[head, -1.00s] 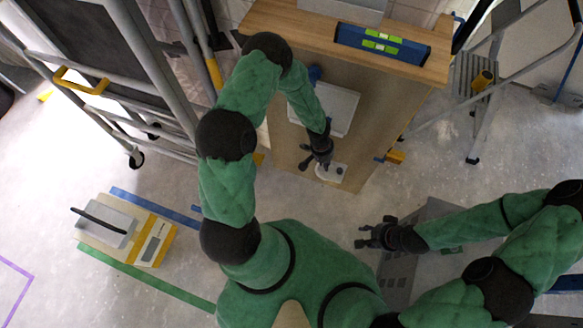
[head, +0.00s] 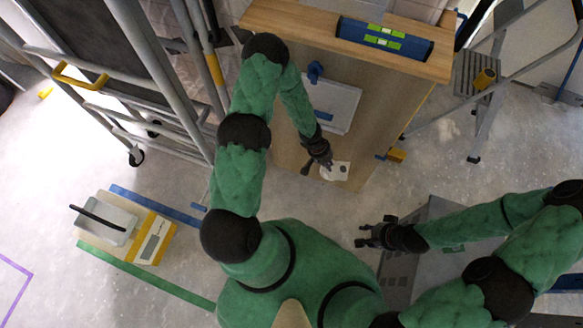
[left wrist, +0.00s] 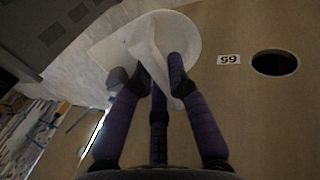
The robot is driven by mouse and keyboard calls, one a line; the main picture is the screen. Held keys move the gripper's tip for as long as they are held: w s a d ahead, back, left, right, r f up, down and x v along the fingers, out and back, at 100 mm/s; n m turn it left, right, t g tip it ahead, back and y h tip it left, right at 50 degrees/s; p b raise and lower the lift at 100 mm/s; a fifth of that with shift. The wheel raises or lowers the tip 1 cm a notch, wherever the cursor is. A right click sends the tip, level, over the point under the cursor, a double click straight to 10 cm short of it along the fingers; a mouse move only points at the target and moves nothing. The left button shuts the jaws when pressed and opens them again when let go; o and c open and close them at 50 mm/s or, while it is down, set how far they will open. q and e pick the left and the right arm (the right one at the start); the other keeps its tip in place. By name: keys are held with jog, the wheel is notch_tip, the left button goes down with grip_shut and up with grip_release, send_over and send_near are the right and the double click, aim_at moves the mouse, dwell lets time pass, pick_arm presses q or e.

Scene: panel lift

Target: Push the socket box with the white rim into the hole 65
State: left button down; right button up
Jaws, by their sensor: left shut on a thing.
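My left gripper (head: 320,158) is shut on the white-rimmed socket box (left wrist: 187,32), near the lower end of the wooden panel (head: 355,145). In the left wrist view, the fingers (left wrist: 160,75) grip a white part of the box, and its wide round rim shows behind them. The dark round hole (left wrist: 275,63) is in the panel to the right, apart from the box, with an upside-down 65 label (left wrist: 228,59) between them. Much of the box is hidden by the fingers. My right gripper (head: 372,236) is open and empty, beside a grey box.
A spirit level (head: 384,39) lies on the panel's upper ledge. A white plate (head: 333,105) with a blue part is on the panel. A stepladder (head: 478,85) stands right, a metal rack (head: 150,95) left.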

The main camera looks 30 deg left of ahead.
pick_arm(q)
jog(key=shift+w+f+n+t+h+b, duration=0.15)
jog(key=shift+f+n+t+h+b, duration=0.15)
jog(key=shift+f, duration=0.45)
jog(key=shift+w+f+n+t+h+b, duration=0.1)
jog(key=shift+f+n+t+h, duration=0.1)
jog(key=shift+f+n, duration=0.35)
jog(key=s+a+f+n+t+y+b, duration=0.1)
jog(key=s+a+f+n+t+b, duration=0.15)
jog(key=f+n+t, duration=0.3)
jog(key=s+a+f+n+t+y+b, duration=0.1)
jog(key=a+f+n+t+b, duration=0.3)
jog(key=f+t, duration=0.3)
jog(key=s+a+n+t+y, duration=0.3)
jog(key=s+n+y, duration=0.3)
jog(key=s+y, duration=0.1)
jog(key=x, duration=1)
jog(key=shift+a+f, duration=0.3)
jog(key=shift+f, duration=0.15)
jog(key=shift+x, duration=2.6)
jog(key=shift+f+g, duration=0.1)
jog(key=shift+g, duration=0.15)
jog(key=c, duration=1.1)
grip_release()
jog(key=shift+a, duration=0.1)
jog(key=shift+c, duration=0.2)
